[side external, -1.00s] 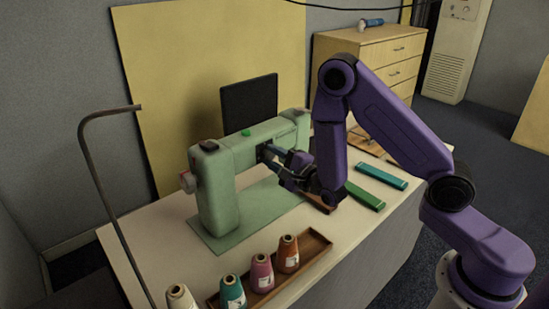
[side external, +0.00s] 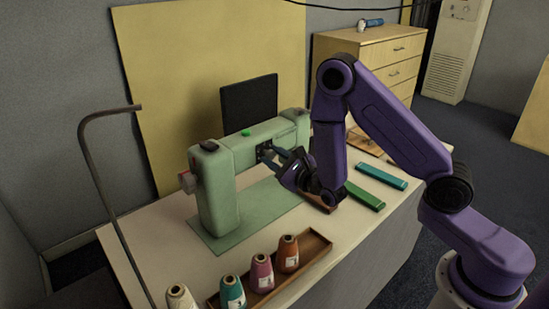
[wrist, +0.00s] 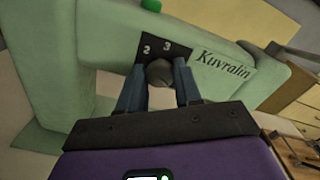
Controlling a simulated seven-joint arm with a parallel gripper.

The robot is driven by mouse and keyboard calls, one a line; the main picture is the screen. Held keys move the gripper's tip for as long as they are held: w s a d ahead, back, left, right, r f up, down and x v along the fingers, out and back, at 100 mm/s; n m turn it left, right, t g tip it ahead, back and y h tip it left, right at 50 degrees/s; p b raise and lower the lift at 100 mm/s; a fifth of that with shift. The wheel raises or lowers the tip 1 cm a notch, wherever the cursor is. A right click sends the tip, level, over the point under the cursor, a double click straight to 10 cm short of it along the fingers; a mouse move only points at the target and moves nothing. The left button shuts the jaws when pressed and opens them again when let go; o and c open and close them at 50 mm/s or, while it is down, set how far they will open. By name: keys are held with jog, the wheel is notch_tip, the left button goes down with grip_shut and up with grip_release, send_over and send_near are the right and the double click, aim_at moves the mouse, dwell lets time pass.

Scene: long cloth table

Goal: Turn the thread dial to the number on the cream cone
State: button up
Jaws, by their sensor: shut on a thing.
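The green sewing machine (side external: 222,195) stands on the table, and its arm fills much of the wrist view (wrist: 105,40). The thread dial (wrist: 160,72) is a dark round knob on a dark plate (wrist: 147,50) where the numbers 2 and 3 show; the rest of the plate is hidden. My gripper (wrist: 160,78) is shut on the dial, one finger on each side; it also shows in the side view (side external: 270,155). The cream cone (side external: 180,297) stands at the bottom left of the side view with a white label. Its number is too small to read.
Green (side external: 364,196) and teal (side external: 381,176) bars lie right of my gripper. A bent metal rod (side external: 92,165) rises at the left.

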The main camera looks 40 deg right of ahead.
dwell(0.5)
jog(key=o, duration=1)
jog(key=shift+o, duration=0.2)
jog(key=shift+s, duration=0.1)
jog(key=s, duration=1.2)
dwell(0.4)
